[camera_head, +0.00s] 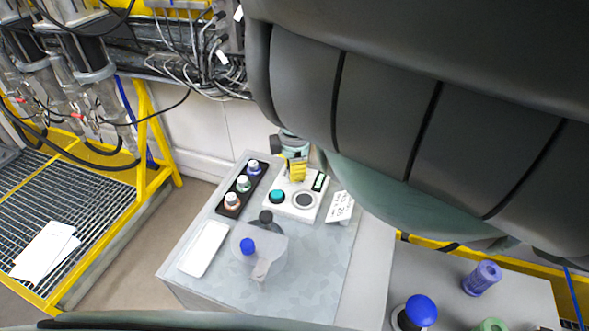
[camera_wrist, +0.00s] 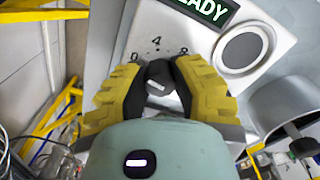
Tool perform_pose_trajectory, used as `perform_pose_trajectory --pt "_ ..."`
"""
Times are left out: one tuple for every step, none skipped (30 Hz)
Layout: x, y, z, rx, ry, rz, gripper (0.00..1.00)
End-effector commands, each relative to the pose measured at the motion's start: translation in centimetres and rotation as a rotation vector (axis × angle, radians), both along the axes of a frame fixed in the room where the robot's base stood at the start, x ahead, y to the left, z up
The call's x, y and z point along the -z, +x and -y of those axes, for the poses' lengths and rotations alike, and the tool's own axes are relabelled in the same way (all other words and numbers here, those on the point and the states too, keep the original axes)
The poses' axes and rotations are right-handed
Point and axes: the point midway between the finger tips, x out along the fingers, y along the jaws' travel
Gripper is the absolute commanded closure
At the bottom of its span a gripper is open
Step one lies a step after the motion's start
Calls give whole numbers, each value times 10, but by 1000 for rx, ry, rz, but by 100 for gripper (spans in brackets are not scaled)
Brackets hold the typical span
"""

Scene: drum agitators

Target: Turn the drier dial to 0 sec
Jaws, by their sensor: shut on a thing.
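The drier is a white box (camera_head: 325,205) on the grey table, with a green display (camera_head: 319,182) reading "…ADY" in the wrist view (camera_wrist: 207,8). Its dial (camera_wrist: 158,70) is a small dark knob with the marks 0, 4 and 8 in an arc around its far side. A pale mark shows on the knob, but I cannot tell for sure which number it points to. My gripper (camera_wrist: 158,80) has its yellow fingers shut on the dial from both sides. In the head view my gripper (camera_head: 297,170) is at the box's back edge and hides the dial.
On the box are a teal button (camera_head: 277,196) and a round grey plate (camera_head: 303,199). A black rack (camera_head: 262,170) with jars, a white tray (camera_head: 204,247), a clear vessel (camera_head: 272,245) and a small sign (camera_head: 340,207) stand close by.

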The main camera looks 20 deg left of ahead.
Motion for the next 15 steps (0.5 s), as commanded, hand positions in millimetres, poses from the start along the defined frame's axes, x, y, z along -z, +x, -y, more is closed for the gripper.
perform_pose_trajectory --pt "1 1 0 -31 2 3 100" --pt "1 1 0 -51 2 3 100" --pt "1 1 0 -75 2 3 100" --pt "1 1 0 -92 2 3 100" --pt "1 1 0 -108 2 3 100" --pt "1 1 0 -127 1 4 100" --pt "1 1 0 -141 1 4 100" --pt "1 1 0 -153 1 4 100" --pt "1 1 0 -167 2 5 100" --pt "1 1 0 -177 2 5 100" --pt "1 1 0 -185 2 5 100" --pt "1 1 0 -194 2 5 100" --pt "1 1 0 -200 2 5 100" --pt "1 1 0 -206 2 5 100" --pt "0 1 0 -211 2 5 100"
